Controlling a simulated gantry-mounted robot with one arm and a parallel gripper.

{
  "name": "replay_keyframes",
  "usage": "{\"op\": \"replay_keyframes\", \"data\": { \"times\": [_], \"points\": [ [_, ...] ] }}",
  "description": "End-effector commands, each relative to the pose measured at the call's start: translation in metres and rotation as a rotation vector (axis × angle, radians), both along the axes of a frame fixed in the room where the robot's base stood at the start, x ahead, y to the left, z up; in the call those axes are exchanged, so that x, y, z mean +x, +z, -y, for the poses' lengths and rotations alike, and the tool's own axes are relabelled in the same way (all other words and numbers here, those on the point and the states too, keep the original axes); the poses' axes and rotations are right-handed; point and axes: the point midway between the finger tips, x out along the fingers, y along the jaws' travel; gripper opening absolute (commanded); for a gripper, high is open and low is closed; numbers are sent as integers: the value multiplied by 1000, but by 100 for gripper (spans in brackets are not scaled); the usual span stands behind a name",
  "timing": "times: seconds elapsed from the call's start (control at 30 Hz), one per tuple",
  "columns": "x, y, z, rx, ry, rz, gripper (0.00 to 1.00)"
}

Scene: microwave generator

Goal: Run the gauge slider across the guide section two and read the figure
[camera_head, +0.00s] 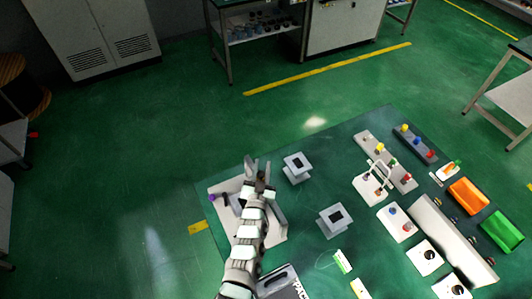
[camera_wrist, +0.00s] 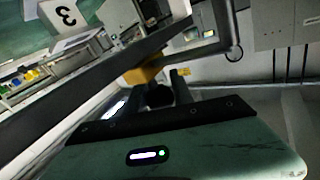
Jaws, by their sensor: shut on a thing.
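My gripper (camera_head: 258,170) is above the far part of a pale base plate (camera_head: 275,236) in the head view, and my arm covers much of the plate. In the wrist view, my fingers (camera_wrist: 157,92) are shut on a small dark piece (camera_wrist: 158,96), which appears to be the gauge slider; its details are too dark to read. A yellow part (camera_wrist: 146,75) shows just beyond it. The guide section two and any figure on the gauge cannot be made out.
Two grey blocks with dark square tops, one nearer the plate (camera_head: 297,167) and one farther right (camera_head: 336,220), stand on the green table. A white handled carrier (camera_head: 369,190), an orange bin (camera_head: 468,196) and a green bin (camera_head: 502,232) are further right. A purple knob (camera_head: 211,198) is at the plate's left.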

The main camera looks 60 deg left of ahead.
Motion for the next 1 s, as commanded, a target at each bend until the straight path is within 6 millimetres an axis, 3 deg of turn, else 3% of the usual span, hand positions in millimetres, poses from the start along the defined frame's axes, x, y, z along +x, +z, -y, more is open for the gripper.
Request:
{"op": "replay_keyframes", "data": {
  "times": [0.03,0.3,0.5,0.7,1.0],
  "points": [
    [-2,9,12,-5,4,-1,0],
    [-1,6,72,-1,7,1,0],
    [0,4,102,2,8,1,0],
    [2,3,113,5,7,3,0],
    [2,2,113,5,8,3,0]
  ]
}}
